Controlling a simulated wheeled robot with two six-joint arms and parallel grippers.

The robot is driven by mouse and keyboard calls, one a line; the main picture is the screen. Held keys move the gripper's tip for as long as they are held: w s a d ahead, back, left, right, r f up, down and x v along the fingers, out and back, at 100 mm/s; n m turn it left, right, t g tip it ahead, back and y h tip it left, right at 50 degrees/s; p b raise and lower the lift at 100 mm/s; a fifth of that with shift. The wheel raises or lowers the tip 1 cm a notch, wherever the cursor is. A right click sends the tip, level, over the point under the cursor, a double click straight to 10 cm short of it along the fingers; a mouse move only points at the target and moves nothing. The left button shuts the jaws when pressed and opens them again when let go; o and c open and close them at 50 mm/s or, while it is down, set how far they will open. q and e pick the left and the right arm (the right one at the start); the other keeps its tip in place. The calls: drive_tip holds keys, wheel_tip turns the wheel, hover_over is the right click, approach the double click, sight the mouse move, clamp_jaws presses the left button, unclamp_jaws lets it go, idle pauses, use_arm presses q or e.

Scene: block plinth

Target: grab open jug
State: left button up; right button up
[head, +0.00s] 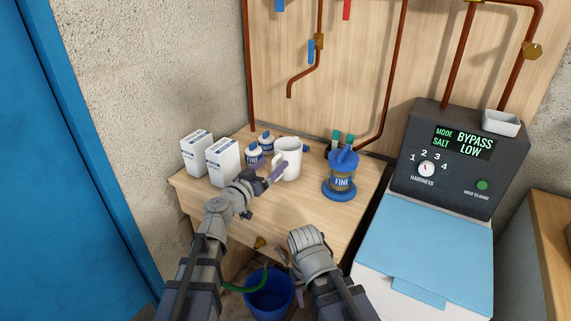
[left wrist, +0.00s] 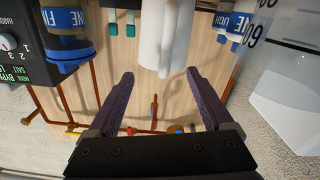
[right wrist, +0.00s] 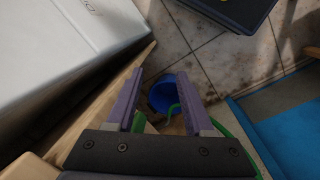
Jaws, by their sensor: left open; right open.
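The white open jug (head: 291,150) stands upright on the wooden counter, near the back wall. It also shows in the left wrist view (left wrist: 153,30), beyond the fingertips, with its handle toward my gripper. My left gripper (head: 277,173) is open at the jug's near left side in the head view. In the left wrist view its purple fingers (left wrist: 159,78) are spread with nothing held; whether they touch the jug I cannot tell. My right gripper (right wrist: 162,72) is open and empty, pointing down in front of the counter toward the floor.
Two white cartons (head: 222,162) and small blue-and-white bottles (head: 254,156) stand left of the jug. A blue-lidded FINE container (head: 342,176) stands right of it. A softener unit (head: 440,165) stands further right. A blue bucket (head: 268,294) is on the floor below.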

use_arm(q)
drive_tip(key=x, duration=0.4)
drive_tip(key=shift+w, duration=0.3)
clamp_jaws()
idle(0.3)
idle(0.8)
